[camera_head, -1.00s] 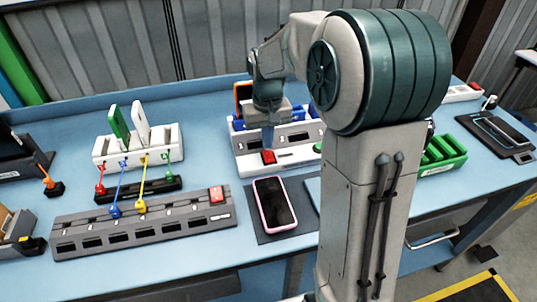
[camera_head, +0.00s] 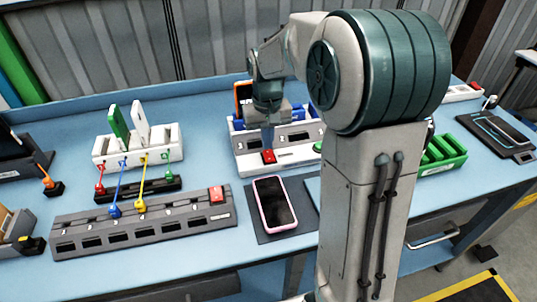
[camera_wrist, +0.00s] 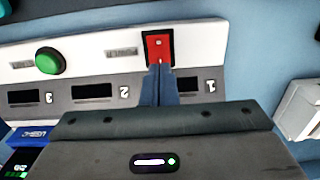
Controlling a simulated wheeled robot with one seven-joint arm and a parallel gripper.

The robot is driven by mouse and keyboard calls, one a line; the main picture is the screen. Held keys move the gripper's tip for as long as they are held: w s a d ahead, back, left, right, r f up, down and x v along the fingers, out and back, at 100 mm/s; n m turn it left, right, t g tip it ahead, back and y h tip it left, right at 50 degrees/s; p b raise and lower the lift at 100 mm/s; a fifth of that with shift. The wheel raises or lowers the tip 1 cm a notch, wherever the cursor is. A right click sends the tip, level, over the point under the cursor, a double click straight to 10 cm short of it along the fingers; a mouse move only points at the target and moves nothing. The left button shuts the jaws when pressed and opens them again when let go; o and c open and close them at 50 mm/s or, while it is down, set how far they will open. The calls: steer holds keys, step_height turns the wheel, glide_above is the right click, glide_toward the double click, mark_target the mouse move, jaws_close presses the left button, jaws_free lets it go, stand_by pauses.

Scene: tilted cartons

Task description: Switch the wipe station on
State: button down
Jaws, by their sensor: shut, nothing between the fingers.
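The wipe station (camera_head: 249,162) is a white and grey unit at the back middle of the bench, with numbered bays. Its red rocker switch (camera_head: 268,157) sits on the white front strip, and it also shows in the wrist view (camera_wrist: 159,47). A green round button (camera_wrist: 49,63) is on the same strip. My gripper (camera_wrist: 160,70) is shut and empty, its blue fingertips at the lower edge of the red switch. In the wrist view the tips overlap that edge; I cannot tell whether they touch it. In the head view my gripper (camera_head: 268,146) is just above the switch.
A pink-framed phone (camera_head: 273,203) lies on a dark mat in front of the station. A grey power strip (camera_head: 145,225) with a red switch is at front left. A white rack (camera_head: 137,150) with upright devices stands behind it. A green rack (camera_head: 442,154) is at right.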

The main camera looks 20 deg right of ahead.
mark_target(268, 153)
steer(key=shift+f+b, duration=0.6)
steer(key=shift+f, duration=0.35)
stand_by(0.3)
step_height(268, 153, up, 7)
steer(key=p, duration=0.5)
steer(key=shift+p, duration=0.35)
stand_by(0.4)
steer(key=s+r+t, duration=0.2)
steer(key=s+t, duration=0.1)
steer(key=s, duration=1.8)
